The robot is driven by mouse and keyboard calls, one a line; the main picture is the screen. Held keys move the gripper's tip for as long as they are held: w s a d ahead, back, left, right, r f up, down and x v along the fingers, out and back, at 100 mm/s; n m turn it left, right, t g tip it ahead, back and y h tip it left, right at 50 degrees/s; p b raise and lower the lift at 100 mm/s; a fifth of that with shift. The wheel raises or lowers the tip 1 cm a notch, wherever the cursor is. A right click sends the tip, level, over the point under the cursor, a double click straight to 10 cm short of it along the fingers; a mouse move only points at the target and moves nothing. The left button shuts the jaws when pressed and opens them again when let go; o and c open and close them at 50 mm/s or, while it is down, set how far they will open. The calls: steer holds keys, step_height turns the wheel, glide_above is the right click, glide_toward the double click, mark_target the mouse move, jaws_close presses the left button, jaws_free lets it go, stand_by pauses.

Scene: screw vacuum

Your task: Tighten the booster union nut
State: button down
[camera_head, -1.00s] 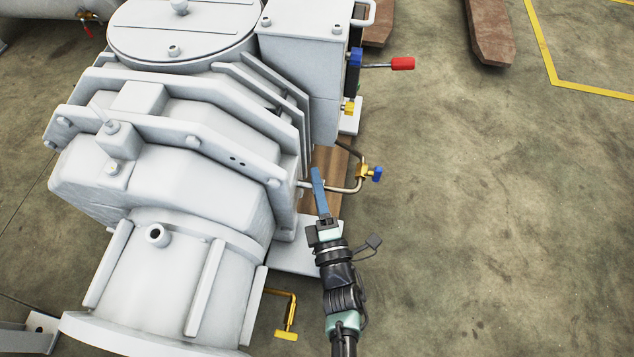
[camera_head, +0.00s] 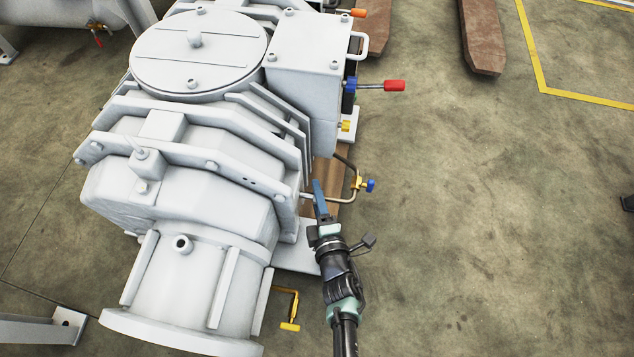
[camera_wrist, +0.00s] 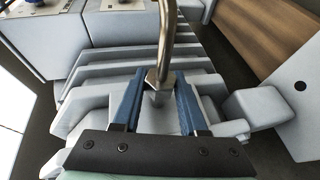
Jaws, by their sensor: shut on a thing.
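The booster union nut (camera_wrist: 158,82) is a small grey metal fitting at the lower end of a bent steel pipe (camera_wrist: 166,40), where it meets the pale grey pump body. My gripper (camera_wrist: 160,88) has its two blue fingers on either side of the nut and is shut on it. In the head view my gripper (camera_head: 318,184) reaches up to the right side of the large pump (camera_head: 215,205), and its fingers hide the nut there. The pipe (camera_head: 346,200) runs right from behind the fingers to a brass valve with a blue knob (camera_head: 368,185).
A red-ended lever (camera_head: 394,86) sticks out above right of the blue-knobbed valve. A yellow bent handle (camera_head: 291,310) is left of my arm. Pump ribs (camera_wrist: 95,70) lie close around the fingers. The floor (camera_head: 480,220) to the right is open.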

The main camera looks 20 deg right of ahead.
steer(key=r+g+y+p, duration=0.1)
steer(key=g+p, duration=0.1)
steer(key=p, duration=0.5)
steer(key=shift+m+g, duration=0.3)
steer(key=shift+m, duration=0.1)
steer(key=g+p, duration=0.1)
steer(key=p, duration=0.3)
steer(key=shift+f+m+g+y, duration=0.3)
steer(key=shift+f+g+y, duration=0.05)
steer(key=shift+g+y, duration=0.05)
steer(key=shift+f+g+y+p, duration=0.2)
steer(key=shift+g+y+p, duration=0.1)
steer(key=shift+g+p, duration=0.5)
steer(key=shift+a, duration=0.1)
steer(key=shift+c, duration=2.2)
jaws_free()
